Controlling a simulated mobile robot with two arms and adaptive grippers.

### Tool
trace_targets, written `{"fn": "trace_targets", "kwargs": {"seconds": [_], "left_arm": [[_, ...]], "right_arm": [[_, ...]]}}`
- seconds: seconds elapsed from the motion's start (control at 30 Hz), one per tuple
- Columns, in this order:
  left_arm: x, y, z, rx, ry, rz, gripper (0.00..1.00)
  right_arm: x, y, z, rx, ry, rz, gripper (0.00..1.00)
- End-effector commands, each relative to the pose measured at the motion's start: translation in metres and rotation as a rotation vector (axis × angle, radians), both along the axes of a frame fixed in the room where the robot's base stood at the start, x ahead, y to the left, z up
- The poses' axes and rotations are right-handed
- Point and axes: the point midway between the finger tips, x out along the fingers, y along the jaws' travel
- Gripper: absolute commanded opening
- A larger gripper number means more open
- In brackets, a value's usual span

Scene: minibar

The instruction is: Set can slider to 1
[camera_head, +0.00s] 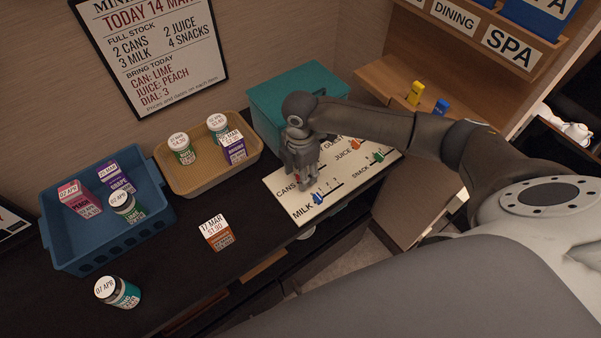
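A cream slider board (277,187) lies on the dark counter, with rows labelled CANS, MILK, JUICE and SNACK. My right gripper (303,178) points down over the CANS row, with its fingertips at or just above the board. It hides most of the cans slider, so its knob and setting cannot be read. The fingers look close together, but whether they are shut cannot be told. The blue milk knob (318,198) is just in front of the fingertips. The orange juice knob (355,143) and green snack knob (378,156) are farther right. My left gripper is not in view.
A teal box (290,84) stands behind the board. A tan tray (190,187) and a blue crate (88,254) hold cans and cartons at the left. A carton (216,232) and a can (118,292) stand on the counter in front. A framed notice (152,48) hangs behind.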

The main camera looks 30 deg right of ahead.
Motion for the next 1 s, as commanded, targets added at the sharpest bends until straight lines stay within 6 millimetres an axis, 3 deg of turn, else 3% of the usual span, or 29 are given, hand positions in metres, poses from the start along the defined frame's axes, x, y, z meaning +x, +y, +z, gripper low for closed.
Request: {"fn": "trace_targets", "kwargs": {"seconds": [0.17,0.43,0.8,1.0], "left_arm": [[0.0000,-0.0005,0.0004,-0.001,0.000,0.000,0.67],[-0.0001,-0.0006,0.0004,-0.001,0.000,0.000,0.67],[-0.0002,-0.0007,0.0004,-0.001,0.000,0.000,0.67],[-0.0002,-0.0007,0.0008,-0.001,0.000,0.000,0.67]], "right_arm": [[-0.0002,-0.0004,-0.0126,-0.001,0.000,0.001,0.45],[-0.0001,-0.0003,-0.0140,-0.001,-0.001,0.001,0.45],[-0.0001,-0.0002,-0.0136,-0.001,-0.001,0.001,0.00],[-0.0001,-0.0006,-0.0133,-0.001,0.000,0.000,0.00]]}}
